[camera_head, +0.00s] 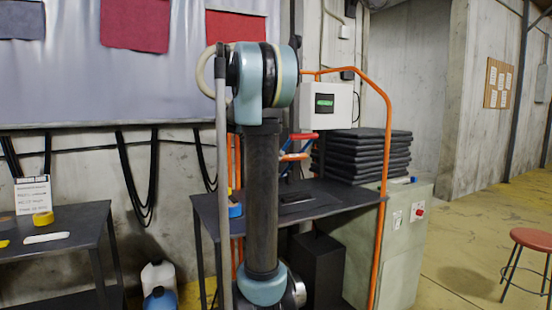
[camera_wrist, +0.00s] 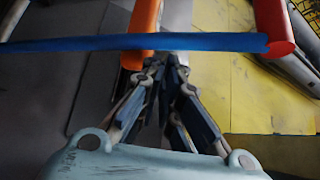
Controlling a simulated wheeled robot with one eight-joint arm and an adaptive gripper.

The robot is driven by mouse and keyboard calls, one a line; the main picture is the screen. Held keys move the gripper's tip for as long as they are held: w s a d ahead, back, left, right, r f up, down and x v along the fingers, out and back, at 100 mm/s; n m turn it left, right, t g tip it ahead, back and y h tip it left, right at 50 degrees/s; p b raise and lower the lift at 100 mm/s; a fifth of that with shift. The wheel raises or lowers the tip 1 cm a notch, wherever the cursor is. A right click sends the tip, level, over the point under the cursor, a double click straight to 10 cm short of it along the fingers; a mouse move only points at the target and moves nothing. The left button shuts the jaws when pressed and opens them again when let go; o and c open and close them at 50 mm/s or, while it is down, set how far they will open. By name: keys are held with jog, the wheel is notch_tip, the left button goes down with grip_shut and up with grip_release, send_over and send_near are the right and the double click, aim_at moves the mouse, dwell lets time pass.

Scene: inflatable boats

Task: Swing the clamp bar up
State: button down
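In the wrist view, a blue bar (camera_wrist: 130,43) with a red end (camera_wrist: 271,25) crosses the upper picture almost level; I take it to be the clamp bar. My gripper (camera_wrist: 166,62) points up toward the middle of the bar. Its fingertips are drawn together at the bar's lower edge, with nothing seen between them. I cannot tell whether they touch the bar. In the head view, a red grip (camera_head: 303,136) and a short blue piece (camera_head: 291,147) show above the workbench, just right of my arm. My gripper is hidden there.
An orange tube frame (camera_head: 378,200) rises around the dark workbench (camera_head: 330,194). A pile of black pads (camera_head: 366,152) and a white box with a green display (camera_head: 325,104) stand behind. A side table (camera_head: 75,222) is at left, a red stool (camera_head: 531,239) at right. Yellow floor at right is mostly free.

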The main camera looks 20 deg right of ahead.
jog(key=w+a+r, duration=0.3)
jog(key=a+r, duration=0.1)
jog(key=a, duration=0.4)
jog(key=shift+w+r, duration=0.15)
jog(key=shift+r, duration=0.15)
